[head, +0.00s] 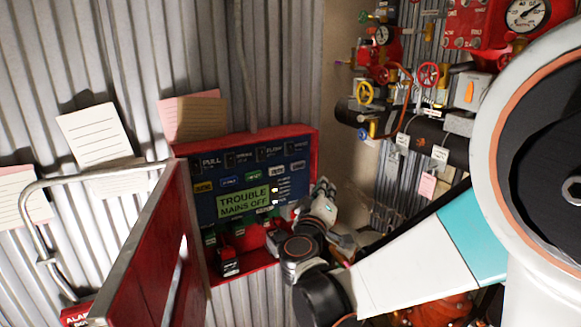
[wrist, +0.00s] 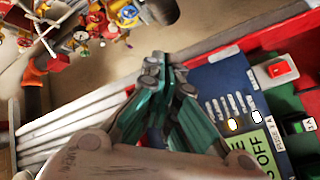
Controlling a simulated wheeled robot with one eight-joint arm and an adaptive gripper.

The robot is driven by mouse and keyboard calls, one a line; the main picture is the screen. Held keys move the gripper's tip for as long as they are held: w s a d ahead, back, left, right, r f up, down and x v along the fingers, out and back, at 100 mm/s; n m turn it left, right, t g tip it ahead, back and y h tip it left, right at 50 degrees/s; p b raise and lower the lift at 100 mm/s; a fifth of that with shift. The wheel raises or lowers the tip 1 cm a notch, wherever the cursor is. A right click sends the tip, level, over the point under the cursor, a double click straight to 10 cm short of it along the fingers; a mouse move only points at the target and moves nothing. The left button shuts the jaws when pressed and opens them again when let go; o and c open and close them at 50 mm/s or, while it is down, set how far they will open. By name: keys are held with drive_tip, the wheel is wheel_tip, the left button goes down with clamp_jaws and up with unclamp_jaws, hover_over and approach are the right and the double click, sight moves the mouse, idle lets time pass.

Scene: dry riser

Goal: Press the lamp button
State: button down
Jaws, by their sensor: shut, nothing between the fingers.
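A red alarm cabinet (head: 312,150) with a blue panel (head: 222,172) hangs on the corrugated wall. Its green display (head: 243,202) reads "TROUBLE MAINS OFF". My gripper (head: 324,190) is at the cabinet's right edge, hiding part of its lower right. In the wrist view my gripper (wrist: 162,62) is shut and empty, with the panel to its right. A red button (wrist: 277,70) on a pale plate and a green-lit switch (wrist: 304,125) show there. I cannot read which button is the lamp button.
The red cabinet door (head: 145,250) stands open at the left, beside a bent metal rail (head: 100,176). Paper notes (head: 95,135) hang on the wall. Pipes with a red valve wheel (head: 428,74) and a gauge (head: 526,14) fill the upper right.

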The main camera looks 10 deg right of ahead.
drive_tip(key=shift+w+a, duration=0.45)
drive_tip(key=shift+w, duration=0.95)
drive_tip(key=shift+w+a, duration=0.45)
drive_tip(key=shift+w, duration=0.9)
drive_tip(key=shift+w+a, duration=0.45)
drive_tip(key=shift+w, duration=0.95)
drive_tip(key=shift+w, duration=0.1)
drive_tip(key=shift+w+a, duration=0.15)
drive_tip(key=shift+w, duration=0.15)
drive_tip(key=shift+w+a+b, duration=0.15)
drive_tip(key=shift+w+b, duration=0.2)
drive_tip(key=shift+w, duration=0.1)
drive_tip(key=shift+s+d, duration=0.3)
drive_tip(key=shift+s, duration=0.6)
drive_tip(key=shift+s+d, duration=0.25)
drive_tip(key=shift+s, duration=0.55)
drive_tip(key=shift+s+d, duration=0.25)
drive_tip(key=shift+s, duration=0.5)
drive_tip(key=shift+s+d, duration=0.25)
drive_tip(key=shift+s, duration=0.55)
drive_tip(key=shift+d, duration=0.1)
